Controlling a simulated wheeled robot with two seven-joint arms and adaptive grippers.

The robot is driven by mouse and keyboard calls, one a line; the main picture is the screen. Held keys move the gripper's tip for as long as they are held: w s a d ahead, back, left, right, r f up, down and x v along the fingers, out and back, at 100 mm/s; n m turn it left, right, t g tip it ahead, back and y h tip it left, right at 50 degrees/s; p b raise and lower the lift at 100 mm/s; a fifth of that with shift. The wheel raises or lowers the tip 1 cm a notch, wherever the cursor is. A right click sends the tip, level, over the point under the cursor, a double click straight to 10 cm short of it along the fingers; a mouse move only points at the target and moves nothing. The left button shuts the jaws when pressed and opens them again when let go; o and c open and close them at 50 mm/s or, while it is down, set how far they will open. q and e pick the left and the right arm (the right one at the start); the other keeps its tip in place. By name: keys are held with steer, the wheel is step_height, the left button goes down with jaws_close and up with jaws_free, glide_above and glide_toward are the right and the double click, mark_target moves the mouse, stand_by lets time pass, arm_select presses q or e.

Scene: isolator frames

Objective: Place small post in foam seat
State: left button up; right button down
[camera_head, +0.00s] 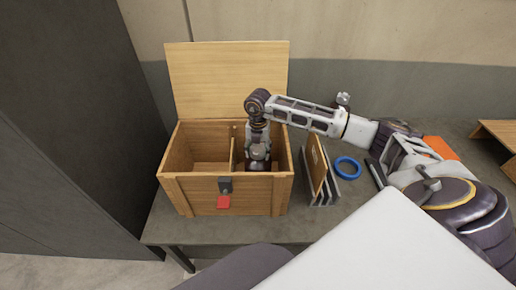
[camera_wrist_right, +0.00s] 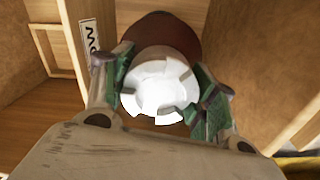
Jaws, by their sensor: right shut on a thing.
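A small post (camera_wrist_right: 158,88) with a white notched end sits between the green-padded fingers of my right gripper (camera_wrist_right: 160,92), which is shut on it. A dark red-brown round thing (camera_wrist_right: 165,28) shows just beyond the post in the right wrist view; I cannot tell whether it is part of the post or the seat under it. In the head view my right gripper (camera_head: 258,160) points down inside the right compartment of an open wooden crate (camera_head: 205,203). The gripper hides the post there, and I cannot make out a foam seat. My left gripper is not in view.
The crate's lid (camera_head: 228,78) stands open behind it, and a divider (camera_head: 233,155) splits the inside. Panels in a rack (camera_head: 318,172) and a blue ring (camera_head: 347,167) stand right of the crate. A dark wall (camera_head: 75,130) is at left.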

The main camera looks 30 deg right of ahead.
steer(key=shift+w+r, duration=0.15)
steer(key=shift+r, duration=0.1)
steer(key=c, duration=0.9)
jaws_free()
steer(key=shift+f, duration=0.3)
steer(key=o, duration=0.4)
steer(key=shift+s+a+r, duration=0.1)
steer(key=shift+s, duration=0.15)
steer(key=shift+r+b, duration=0.65)
steer(key=shift+r, duration=5.4)
